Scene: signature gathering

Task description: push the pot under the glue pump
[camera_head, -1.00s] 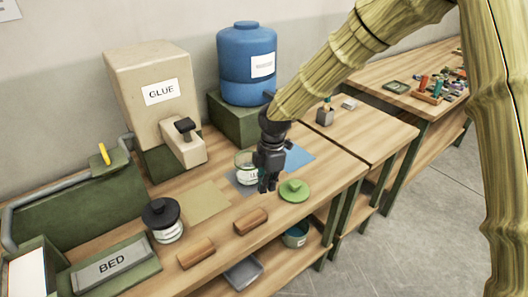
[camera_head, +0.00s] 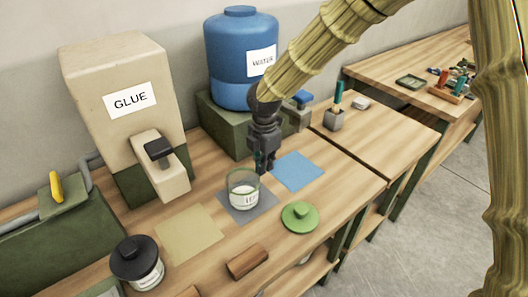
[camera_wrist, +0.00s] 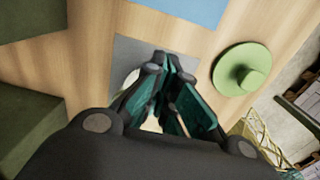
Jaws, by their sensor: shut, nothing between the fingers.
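The pot is a clear glass jar (camera_head: 243,190) with a white label and a green rim. It stands upright and open on a grey mat (camera_head: 262,205). The glue pump (camera_head: 158,165) is a beige dispenser labelled GLUE with a dark press knob, left of the pot; a tan mat (camera_head: 188,232) lies below its spout. My gripper (camera_head: 262,168) is shut and empty, pointing down just behind and right of the pot. In the wrist view my gripper (camera_wrist: 175,100) hides most of the pot; a pale part shows at its left. I cannot tell whether they touch.
A green lid (camera_head: 300,217) lies right of the pot. A blue mat (camera_head: 298,172) lies behind it. A black-lidded jar (camera_head: 137,262) and a wooden block (camera_head: 248,262) are at the front. The blue water tank (camera_head: 235,85) stands behind my gripper. Bare table separates the grey and tan mats.

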